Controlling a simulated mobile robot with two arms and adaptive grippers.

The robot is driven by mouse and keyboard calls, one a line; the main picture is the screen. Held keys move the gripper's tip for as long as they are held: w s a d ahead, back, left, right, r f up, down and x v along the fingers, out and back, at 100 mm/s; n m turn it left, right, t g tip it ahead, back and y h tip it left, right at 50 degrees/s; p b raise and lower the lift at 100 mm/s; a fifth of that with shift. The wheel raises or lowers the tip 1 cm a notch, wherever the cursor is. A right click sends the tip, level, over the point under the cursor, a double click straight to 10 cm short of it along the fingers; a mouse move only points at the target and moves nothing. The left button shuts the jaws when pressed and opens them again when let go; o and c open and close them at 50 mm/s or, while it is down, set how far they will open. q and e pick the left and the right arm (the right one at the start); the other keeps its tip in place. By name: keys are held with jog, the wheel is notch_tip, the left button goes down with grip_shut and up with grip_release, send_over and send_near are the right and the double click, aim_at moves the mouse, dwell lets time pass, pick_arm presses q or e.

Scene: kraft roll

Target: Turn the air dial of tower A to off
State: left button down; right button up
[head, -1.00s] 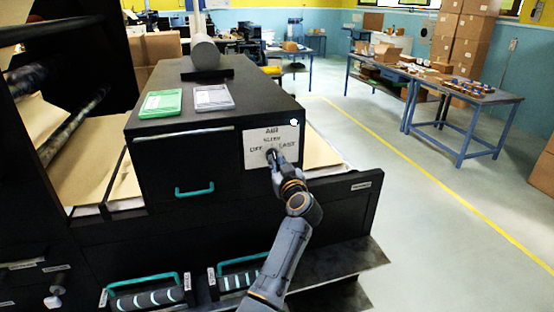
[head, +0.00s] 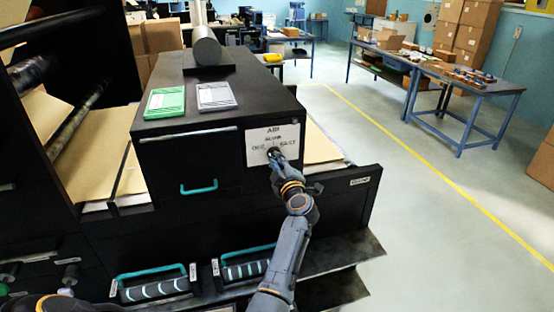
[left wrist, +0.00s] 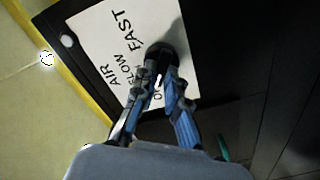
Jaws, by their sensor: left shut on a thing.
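The air dial (left wrist: 160,52) is a round black knob on a white label plate (head: 262,138) marked AIR, SLOW, OFF and FAST. The plate is on the front of a black cabinet, at its right end. My left gripper (head: 274,155) is at the dial, its fingers closed around the knob. In the left wrist view the fingers (left wrist: 163,84) sit on the near side of the knob and partly cover the word OFF. I cannot clearly tell where the dial points. My right gripper is not in view.
The black cabinet (head: 190,160) carries a green tray (head: 165,102), a grey tray (head: 215,95) and a grey roll (head: 207,50). Teal handles (head: 198,188) stick out in front and below. Blue tables (head: 470,85) stand at right. The floor between is clear.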

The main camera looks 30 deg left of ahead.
pick_arm(q)
jog(key=shift+n, duration=0.6)
jog(key=c, duration=1.4)
grip_release()
jog(key=shift+w+f, duration=0.1)
notch_tip(320, 180, up, 9)
jog(key=shift+r, duration=0.5)
